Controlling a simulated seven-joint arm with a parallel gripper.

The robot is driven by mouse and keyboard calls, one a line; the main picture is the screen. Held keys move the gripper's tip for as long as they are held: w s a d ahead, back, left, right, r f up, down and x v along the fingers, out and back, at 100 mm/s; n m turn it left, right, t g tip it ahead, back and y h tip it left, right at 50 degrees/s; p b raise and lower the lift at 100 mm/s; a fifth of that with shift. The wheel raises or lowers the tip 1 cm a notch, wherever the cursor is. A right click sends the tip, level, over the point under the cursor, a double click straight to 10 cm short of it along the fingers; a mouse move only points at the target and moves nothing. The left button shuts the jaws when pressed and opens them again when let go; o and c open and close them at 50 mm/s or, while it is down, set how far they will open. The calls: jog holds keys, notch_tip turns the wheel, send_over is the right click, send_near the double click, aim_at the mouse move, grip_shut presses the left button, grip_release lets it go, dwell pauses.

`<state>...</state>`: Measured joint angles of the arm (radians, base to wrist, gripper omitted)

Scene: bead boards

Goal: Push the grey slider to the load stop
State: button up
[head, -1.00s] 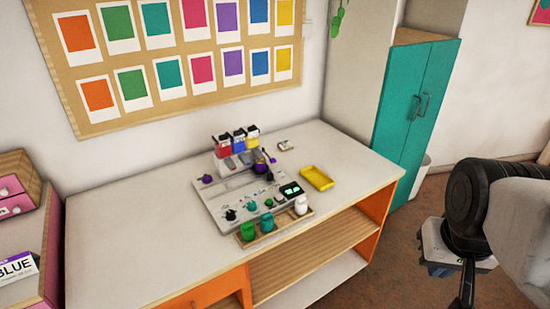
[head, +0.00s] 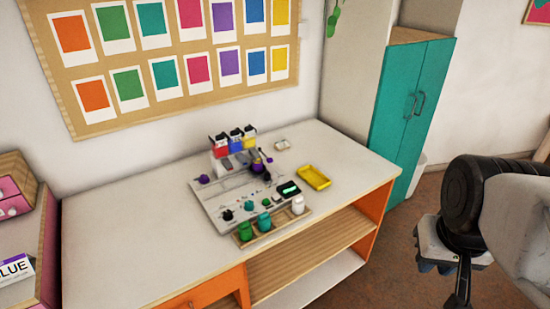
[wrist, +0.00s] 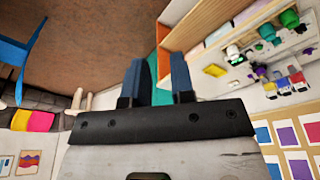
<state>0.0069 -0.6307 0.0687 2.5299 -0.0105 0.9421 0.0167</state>
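The bead board (head: 222,206), a light grey panel with knobs, a small lit display (head: 289,188) and colored blocks at its back, lies on the white table. Small grey pieces (head: 226,164) show near its back, in front of the blocks; I cannot tell which is the grey slider, and the load stop is too small to make out. My gripper (wrist: 157,78) is open and empty, its two blue-grey fingers apart. It is far from the board, off the table's right side. In the wrist view the board shows sideways at upper right.
A yellow tray (head: 314,178) lies right of the board. A wooden rack (head: 278,229) with green, teal and white containers stands along its front. A teal cabinet (head: 407,110) stands behind the table's right end. The table's left part is clear.

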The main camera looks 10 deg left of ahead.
jog(key=o, duration=0.5)
jog(key=shift+w+a+r, duration=0.15)
jog(key=shift+w+r, duration=0.05)
jog(key=shift+w, duration=0.4)
jog(key=w+a, duration=0.1)
jog(key=w, duration=0.4)
jog(key=w+a+r+n, duration=0.1)
jog(key=w+a, duration=0.1)
jog(key=w, duration=0.3)
jog(key=w+a+r+n, duration=0.1)
jog(key=w+a, duration=0.1)
jog(key=w, duration=0.3)
jog(key=shift+a+r+g, duration=0.1)
jog(key=shift+a+g, duration=0.1)
jog(key=shift+g, duration=0.2)
jog(key=n+g, duration=0.2)
jog(key=n, duration=0.3)
send_over(267, 174)
jog(key=d, duration=0.1)
notch_tip(267, 174, down, 22)
jog(key=shift+s+r, duration=0.15)
jog(key=shift+r, duration=0.05)
jog(key=shift+w+a+f, duration=0.2)
jog(key=shift+a+f, duration=0.2)
jog(key=shift+f, duration=3.9)
